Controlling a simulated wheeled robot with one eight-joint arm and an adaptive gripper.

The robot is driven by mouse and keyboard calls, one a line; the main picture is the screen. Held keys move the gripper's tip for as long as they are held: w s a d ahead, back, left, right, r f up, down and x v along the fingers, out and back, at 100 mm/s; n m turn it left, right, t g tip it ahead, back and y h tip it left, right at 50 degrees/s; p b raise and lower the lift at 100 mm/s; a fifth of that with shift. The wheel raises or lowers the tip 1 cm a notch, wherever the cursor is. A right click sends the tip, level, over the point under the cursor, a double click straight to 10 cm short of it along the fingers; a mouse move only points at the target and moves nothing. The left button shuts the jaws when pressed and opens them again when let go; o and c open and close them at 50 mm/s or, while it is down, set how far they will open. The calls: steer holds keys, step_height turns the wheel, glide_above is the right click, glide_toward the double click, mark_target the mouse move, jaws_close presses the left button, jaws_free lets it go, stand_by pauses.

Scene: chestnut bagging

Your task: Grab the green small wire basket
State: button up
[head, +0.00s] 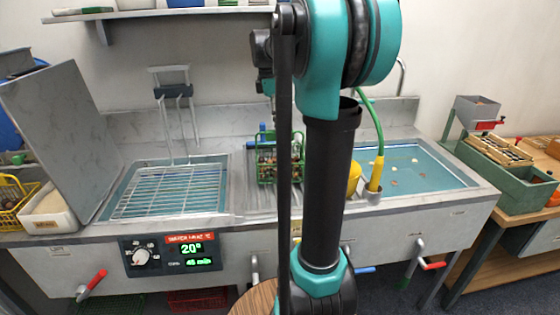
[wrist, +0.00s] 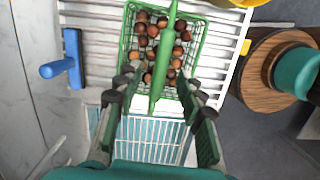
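The green small wire basket (head: 267,165) stands on the ribbed drainboard between the two basins in the head view, partly hidden behind my arm. It holds several brown chestnuts. In the wrist view the basket (wrist: 198,30) is at the top centre, with its green handle (wrist: 160,55) running lengthwise over the chestnuts. My gripper (wrist: 157,85) is open, its two dark-tipped fingers spread on either side of the handle's near end. I see a gap between each finger and the handle. The gripper is not clear in the head view.
A wire rack (head: 170,190) lies in the left basin, beside a raised lid (head: 62,125). A yellow container (head: 354,178) stands right of the basket. A blue-handled tool (wrist: 72,60) lies left of it in the wrist view. A yellow basket (head: 12,196) is at far left.

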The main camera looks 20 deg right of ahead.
mark_target(281, 140)
steer(key=shift+s+d+f, duration=0.1)
steer(key=shift+d+f, duration=0.1)
steer(key=shift+f, duration=1.1)
steer(key=shift+s+d+f, duration=0.1)
steer(key=shift+d+f, duration=0.15)
steer(key=shift+f, duration=1)
steer(key=shift+d+f, duration=0.2)
steer(key=shift+f, duration=1.1)
steer(key=shift+c, duration=0.4)
jaws_close()
